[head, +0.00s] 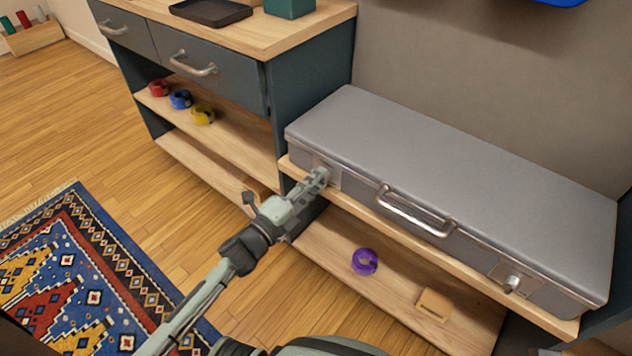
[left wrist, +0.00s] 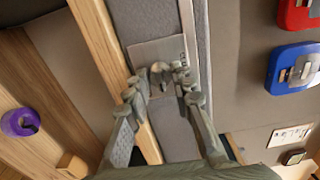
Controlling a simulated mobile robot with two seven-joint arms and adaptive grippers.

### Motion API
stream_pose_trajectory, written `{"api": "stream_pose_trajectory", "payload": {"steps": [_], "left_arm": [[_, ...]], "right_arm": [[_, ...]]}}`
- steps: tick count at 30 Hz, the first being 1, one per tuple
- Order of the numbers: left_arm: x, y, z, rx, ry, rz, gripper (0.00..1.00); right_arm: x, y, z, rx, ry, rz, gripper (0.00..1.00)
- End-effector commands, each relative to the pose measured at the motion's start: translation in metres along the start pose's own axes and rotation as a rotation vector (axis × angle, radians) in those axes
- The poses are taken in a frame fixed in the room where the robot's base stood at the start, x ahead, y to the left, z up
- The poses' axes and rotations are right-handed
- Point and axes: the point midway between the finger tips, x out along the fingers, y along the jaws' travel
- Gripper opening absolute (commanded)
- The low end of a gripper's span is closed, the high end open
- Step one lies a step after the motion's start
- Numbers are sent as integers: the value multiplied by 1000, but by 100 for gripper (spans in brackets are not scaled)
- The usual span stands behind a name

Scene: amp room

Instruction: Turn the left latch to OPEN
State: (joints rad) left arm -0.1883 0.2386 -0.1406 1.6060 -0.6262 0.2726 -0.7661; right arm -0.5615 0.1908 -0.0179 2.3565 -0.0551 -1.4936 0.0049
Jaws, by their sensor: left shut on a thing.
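A long grey case (head: 450,180) lies closed on a wooden shelf against the wall. Its left latch sits on a metal plate (head: 327,172) at the left of the front face, mostly hidden behind my gripper in the head view. My left gripper (head: 318,178) is at this latch, and its fingers (left wrist: 164,90) are around the latch knob (left wrist: 158,72) in the left wrist view. Lettering on the plate is too small to read. The right latch (head: 512,284) shows at the right end, and a carrying handle (head: 415,211) is between them. My right gripper is not in view.
The wooden shelf edge (head: 400,236) runs just below the case front. A purple tape roll (head: 365,262) and a small wooden block (head: 434,304) are on the lower shelf. A drawer cabinet (head: 210,70) stands at left. Red and blue objects (left wrist: 293,68) show in the wrist view.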

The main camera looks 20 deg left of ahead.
Motion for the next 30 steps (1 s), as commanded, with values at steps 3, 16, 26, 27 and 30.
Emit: {"api": "stream_pose_trajectory", "payload": {"steps": [3, 16, 26, 27, 30], "left_arm": [[0, 0, 0, 5, 1, 1, 0], [0, 0, 0, 4, 0, 1, 42], [-2, 0, 0, 4, 0, 1, 44], [-4, 1, 0, 3, 0, 2, 44], [-15, 1, 0, 3, -1, 3, 44]], "right_arm": [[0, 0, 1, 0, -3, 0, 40], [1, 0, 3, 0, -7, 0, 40], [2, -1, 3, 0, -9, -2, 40], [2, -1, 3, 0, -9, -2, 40], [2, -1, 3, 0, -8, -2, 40]]}}
